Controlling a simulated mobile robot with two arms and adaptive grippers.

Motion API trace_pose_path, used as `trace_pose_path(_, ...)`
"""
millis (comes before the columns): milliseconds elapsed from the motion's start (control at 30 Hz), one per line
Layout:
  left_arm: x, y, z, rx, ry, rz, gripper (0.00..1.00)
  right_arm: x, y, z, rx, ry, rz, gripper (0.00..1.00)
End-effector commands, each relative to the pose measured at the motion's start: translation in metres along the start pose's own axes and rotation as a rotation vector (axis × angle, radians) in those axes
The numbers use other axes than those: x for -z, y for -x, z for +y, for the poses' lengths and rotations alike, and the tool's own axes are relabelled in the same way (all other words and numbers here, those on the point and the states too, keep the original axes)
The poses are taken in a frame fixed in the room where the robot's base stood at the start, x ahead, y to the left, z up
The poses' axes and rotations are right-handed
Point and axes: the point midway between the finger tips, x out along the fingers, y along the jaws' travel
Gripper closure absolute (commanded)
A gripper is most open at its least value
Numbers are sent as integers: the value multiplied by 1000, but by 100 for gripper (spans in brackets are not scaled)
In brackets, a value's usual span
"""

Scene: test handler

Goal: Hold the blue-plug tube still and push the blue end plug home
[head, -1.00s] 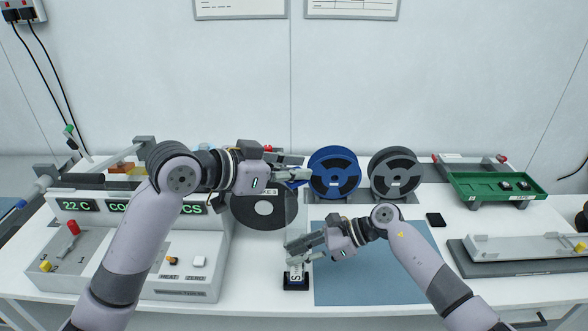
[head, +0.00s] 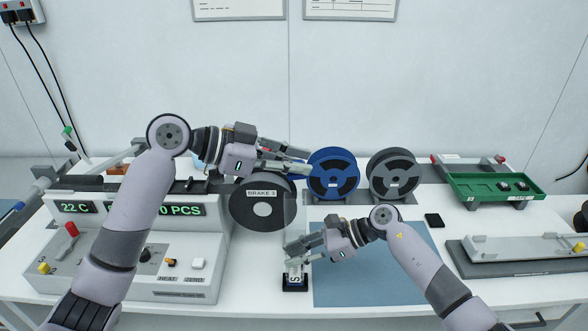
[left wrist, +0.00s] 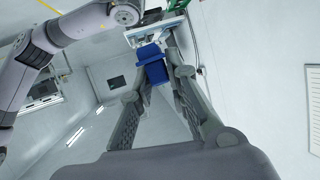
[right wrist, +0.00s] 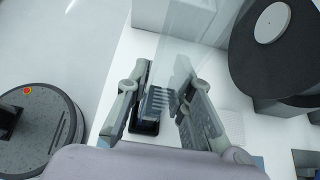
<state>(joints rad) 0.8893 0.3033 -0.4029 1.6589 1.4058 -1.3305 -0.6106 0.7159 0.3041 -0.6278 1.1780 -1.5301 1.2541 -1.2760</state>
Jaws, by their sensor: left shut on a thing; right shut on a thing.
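The clear tube (head: 293,212) stands upright in a small black foot (head: 295,289) at the front middle of the table. My right gripper (head: 296,250) is shut on its lower part. In the right wrist view the tube (right wrist: 181,72) rises between the fingers, with dark pinned parts inside low down. My left gripper (head: 303,166) is above the tube's top. In the left wrist view it is shut on the blue end plug (left wrist: 152,62), between its fingertips. In the head view the fingers largely hide the plug, and I cannot tell whether it touches the tube.
A black reel labelled BRAKE 3 (head: 263,209) stands just left of the tube. A blue reel (head: 333,174) and a grey reel (head: 396,174) stand behind. A control box (head: 130,250) fills the left. A blue-grey mat (head: 375,280) is bare at right; a green tray (head: 490,187) lies beyond.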

Motion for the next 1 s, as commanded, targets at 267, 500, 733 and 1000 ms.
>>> trace_pose_path(267, 23, 14, 0, -163, -116, 22, 95, 0, 0, 0, 1, 0, 1, 97)
trace_pose_path(500, 24, 15, 1, -175, -124, 23, 95, 0, 0, 0, 0, 0, 1, 97)
trace_pose_path(733, 22, 14, 1, -174, -124, 25, 95, 0, 0, 0, 0, 0, 1, 97)
trace_pose_path(1000, 0, 6, 3, -174, -122, 25, 95, 0, 0, 0, 0, 0, 1, 97)
